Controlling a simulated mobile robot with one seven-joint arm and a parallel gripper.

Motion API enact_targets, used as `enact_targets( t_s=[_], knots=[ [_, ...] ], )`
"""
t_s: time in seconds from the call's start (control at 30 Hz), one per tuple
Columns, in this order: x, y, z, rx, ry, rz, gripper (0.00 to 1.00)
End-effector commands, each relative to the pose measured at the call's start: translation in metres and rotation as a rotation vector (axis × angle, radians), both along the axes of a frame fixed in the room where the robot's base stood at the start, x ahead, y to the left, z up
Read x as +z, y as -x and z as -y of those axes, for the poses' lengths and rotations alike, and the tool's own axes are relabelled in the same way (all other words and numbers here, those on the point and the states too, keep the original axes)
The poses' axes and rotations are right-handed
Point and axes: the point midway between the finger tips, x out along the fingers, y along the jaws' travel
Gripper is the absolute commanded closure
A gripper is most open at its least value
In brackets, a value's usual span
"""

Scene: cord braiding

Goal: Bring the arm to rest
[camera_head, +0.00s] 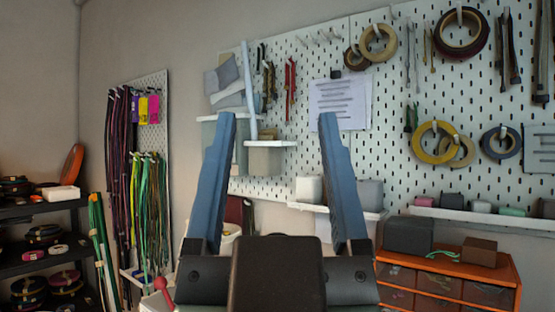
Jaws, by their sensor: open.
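My gripper (276,125) fills the lower middle of the head view. Its two blue fingers point up and stand wide apart, with nothing between them but the wall behind. The dark gripper body (278,275) hides what lies directly behind it. No cord is held. Several long cords (150,210) in green, yellow, black and purple hang from a narrow pegboard on the left wall, well apart from my gripper.
A large white pegboard (390,100) with tape rolls and tools covers the back wall. An orange drawer cabinet (447,258) stands at the lower right with dark boxes on top. A black shelf (40,208) with coiled cords stands at the left. No open floor shows.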

Motion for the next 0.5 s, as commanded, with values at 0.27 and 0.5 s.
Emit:
enact_targets(
  t_s=[0.27,0.5],
  knots=[
    [0.002,0.002,0.001,-0.004,0.003,0.010,0.26],
    [0.030,0.002,0.000,-0.003,0.003,0.007,0.26]
  ],
)
